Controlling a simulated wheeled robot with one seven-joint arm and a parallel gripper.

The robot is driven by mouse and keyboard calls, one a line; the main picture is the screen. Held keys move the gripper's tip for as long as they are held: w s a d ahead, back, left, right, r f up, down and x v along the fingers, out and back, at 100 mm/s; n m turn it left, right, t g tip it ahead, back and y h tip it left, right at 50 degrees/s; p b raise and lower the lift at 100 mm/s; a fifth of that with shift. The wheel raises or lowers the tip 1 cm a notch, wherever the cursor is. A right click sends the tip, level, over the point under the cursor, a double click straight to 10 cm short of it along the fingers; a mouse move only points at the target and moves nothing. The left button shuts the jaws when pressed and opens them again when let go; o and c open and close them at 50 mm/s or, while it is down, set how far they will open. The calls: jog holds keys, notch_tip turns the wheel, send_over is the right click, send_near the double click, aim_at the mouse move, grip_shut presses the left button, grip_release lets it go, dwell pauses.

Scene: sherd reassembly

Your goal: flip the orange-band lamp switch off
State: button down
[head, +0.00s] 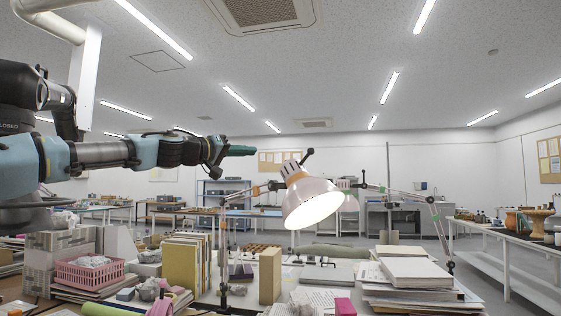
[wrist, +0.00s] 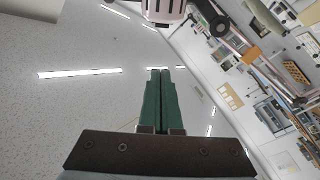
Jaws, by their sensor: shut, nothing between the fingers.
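A lamp with a pale, pinkish-white shade (head: 312,201) hangs lit and tilted in the middle of the head view. An orange band (head: 257,190) shows on its arm at the left; it also shows in the wrist view (wrist: 261,25). A small black lever or knob (head: 307,155) stands out above the shade; I cannot tell whether it is the switch. My gripper (head: 254,151) has green fingers, shut and empty, pointing right, up and left of the shade. In the wrist view the lamp's slotted top (wrist: 165,9) is at the upper edge, apart from my fingertips (wrist: 160,70).
A second lamp with a green band (head: 345,184) is partly hidden behind the lit shade. Books (head: 190,268), a pink basket (head: 90,270) and stacked folders (head: 415,272) crowd the table below. The air above the lamp is clear.

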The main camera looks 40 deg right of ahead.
jog(key=shift+w+a+r, duration=0.1)
jog(key=shift+w+r, duration=0.05)
jog(key=shift+r, duration=0.2)
jog(key=shift+s+d+f+p, duration=0.4)
jog(key=shift+d+p, duration=0.7)
jog(key=shift+d, duration=0.8)
jog(key=shift+s+d+f+p, duration=0.4)
jog(key=shift+d+p, duration=0.75)
jog(key=shift+d, duration=0.7)
jog(key=shift+s+d+f+p, duration=0.25)
jog(key=shift+s+d+p, duration=0.25)
jog(key=shift+d+p, duration=1)
jog(key=shift+d+b, duration=0.35)
jog(key=shift+d, duration=0.05)
